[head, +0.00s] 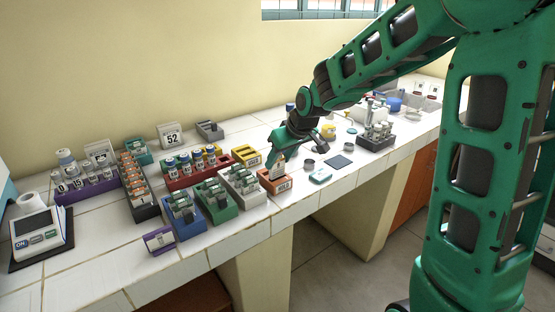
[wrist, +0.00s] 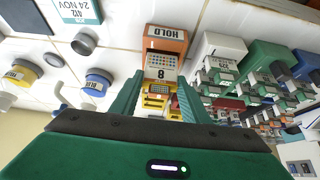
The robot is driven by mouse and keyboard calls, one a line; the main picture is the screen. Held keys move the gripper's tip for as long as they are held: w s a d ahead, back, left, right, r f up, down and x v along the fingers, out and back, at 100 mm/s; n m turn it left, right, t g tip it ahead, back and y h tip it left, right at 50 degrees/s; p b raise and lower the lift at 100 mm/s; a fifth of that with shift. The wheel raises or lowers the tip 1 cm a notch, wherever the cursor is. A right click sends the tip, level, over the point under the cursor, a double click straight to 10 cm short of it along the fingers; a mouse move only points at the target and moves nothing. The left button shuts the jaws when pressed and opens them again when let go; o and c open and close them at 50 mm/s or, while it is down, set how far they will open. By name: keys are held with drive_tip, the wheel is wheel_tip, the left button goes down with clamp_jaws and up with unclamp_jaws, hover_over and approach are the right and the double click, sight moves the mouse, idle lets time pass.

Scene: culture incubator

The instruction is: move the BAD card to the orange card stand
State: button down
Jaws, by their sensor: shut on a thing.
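The orange card stand (head: 267,184) sits near the front edge of the counter. In the wrist view the orange stand (wrist: 178,35) shows an upside-down HOLD label. My gripper (head: 275,165) is just above the stand, pointing down. It is shut on a pale card (head: 281,164). In the wrist view the card (wrist: 160,62) is between the two green fingertips (wrist: 160,77) and shows a mark like an 8. The word BAD cannot be read on it. The card's lower edge is at the stand's top; I cannot tell whether it is in the slot.
A yellow stand (head: 246,155) is behind left of the orange one. White (head: 243,188), green (head: 217,202) and blue (head: 183,217) racks stand close on the left.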

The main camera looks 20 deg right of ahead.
drive_tip(key=shift+s+f, duration=0.4)
drive_tip(key=shift+f, duration=0.2)
drive_tip(key=c, duration=1.1)
unclamp_jaws()
drive_tip(key=shift+w+f, duration=0.15)
drive_tip(key=shift+o, duration=0.8)
drive_tip(key=shift+w+r, duration=0.1)
drive_tip(key=shift+r, duration=0.15)
drive_tip(key=shift+r, duration=0.1)
drive_tip(key=shift+d+r, duration=0.1)
drive_tip(key=shift+r, duration=0.1)
drive_tip(key=v, duration=1)
